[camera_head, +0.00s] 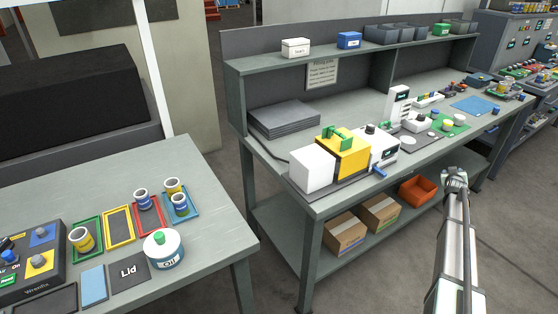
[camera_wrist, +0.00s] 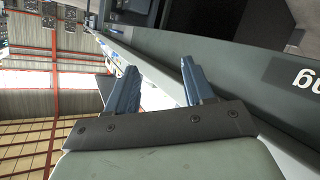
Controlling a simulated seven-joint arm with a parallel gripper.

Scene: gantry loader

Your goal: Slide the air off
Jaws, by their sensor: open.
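A white and yellow machine (camera_head: 343,158) with a green handle on top stands on the near end of the long bench. A small blue part (camera_head: 379,172) sticks out at its front right corner, too small to identify. My gripper (camera_wrist: 160,82) is open in the wrist view, with nothing visible between its two blue-grey fingers. A grey-green edge runs behind the fingers, with a partly seen dark label (camera_wrist: 296,78). In the head view my arm rises at the lower right, and the fingers cannot be made out.
The long bench (camera_head: 262,158) has a rear shelf with small boxes and bins. Cardboard boxes (camera_head: 345,232) and an orange bin (camera_head: 418,189) sit on its lower shelf. A nearer table at left holds coloured trays, cans and an oil pot (camera_head: 163,249). Floor between them is clear.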

